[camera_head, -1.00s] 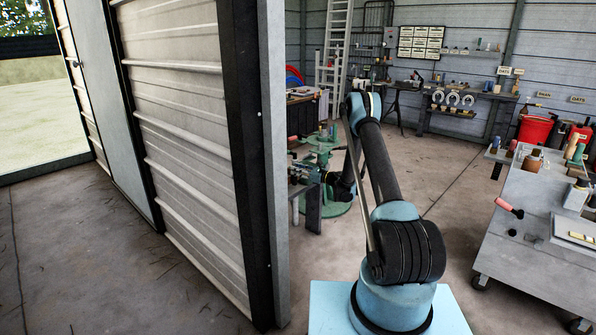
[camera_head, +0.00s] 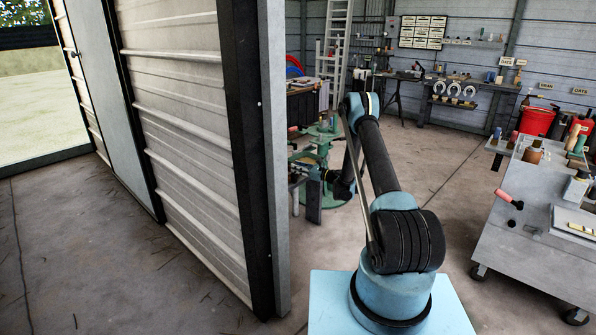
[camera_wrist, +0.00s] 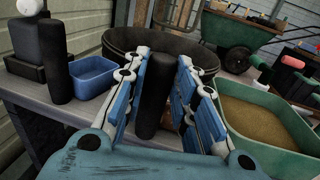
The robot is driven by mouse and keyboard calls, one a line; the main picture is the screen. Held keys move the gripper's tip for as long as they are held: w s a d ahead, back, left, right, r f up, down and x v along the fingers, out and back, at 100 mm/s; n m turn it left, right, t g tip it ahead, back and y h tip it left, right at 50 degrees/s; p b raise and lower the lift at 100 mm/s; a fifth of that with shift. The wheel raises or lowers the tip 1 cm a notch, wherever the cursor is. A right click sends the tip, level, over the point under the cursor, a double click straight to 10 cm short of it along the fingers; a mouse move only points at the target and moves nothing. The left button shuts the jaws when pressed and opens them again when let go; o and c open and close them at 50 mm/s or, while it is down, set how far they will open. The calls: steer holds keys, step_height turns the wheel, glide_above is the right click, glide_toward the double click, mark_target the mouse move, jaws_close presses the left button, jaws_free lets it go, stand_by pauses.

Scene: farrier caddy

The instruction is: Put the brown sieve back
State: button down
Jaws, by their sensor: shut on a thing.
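In the wrist view, my gripper (camera_wrist: 160,100) has its two blue and white fingers on either side of a dark cylinder (camera_wrist: 156,90) and is shut on it. Just behind is a wide, round, dark-brown rim (camera_wrist: 120,40), which looks like the brown sieve. I cannot tell whether the cylinder is its handle or a separate thing.
In the wrist view, a blue tray (camera_wrist: 93,77) and another dark cylinder (camera_wrist: 55,75) stand left; a green tub of tan grain (camera_wrist: 222,90) stands close right.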

steer(key=shift+f, duration=0.45)
stand_by(0.4)
steer(key=c, duration=1.2)
jaws_free()
steer(key=v, duration=1.2)
